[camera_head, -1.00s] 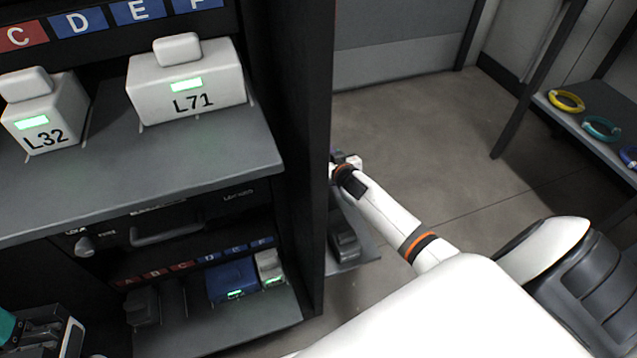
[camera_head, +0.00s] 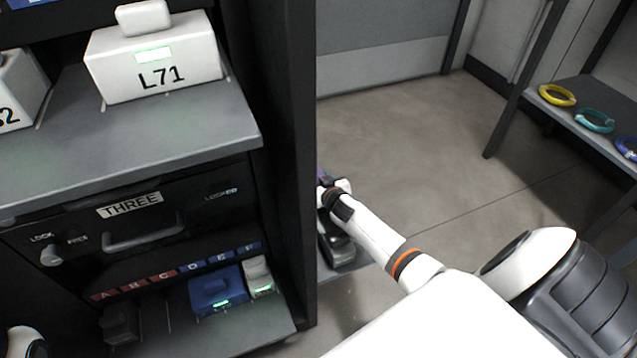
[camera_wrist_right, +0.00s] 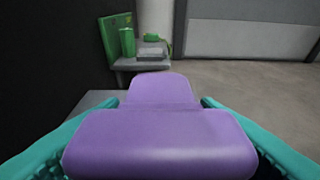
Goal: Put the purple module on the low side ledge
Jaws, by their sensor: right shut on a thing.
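The purple module (camera_wrist_right: 160,142) fills the lower middle of the right wrist view, with a narrower raised block on its far side. My right gripper (camera_wrist_right: 162,103) is shut on it, one teal finger at each side. In the head view only a sliver of purple (camera_head: 320,174) shows beside my right wrist, at the cabinet's right edge; the fingers are hidden there. The low side ledge (camera_head: 350,266) is a grey shelf below my right wrist, partly hidden by the cabinet and arm. The module is held above it. My left gripper is out of view.
A dark block (camera_head: 338,248) stands on the side ledge. The black cabinet side (camera_head: 290,150) rises just left of it. The cabinet holds a white module L71 (camera_head: 155,65) and a blue module (camera_head: 217,290). A grey shelf with green items (camera_wrist_right: 128,42) lies farther off. Open floor is to the right.

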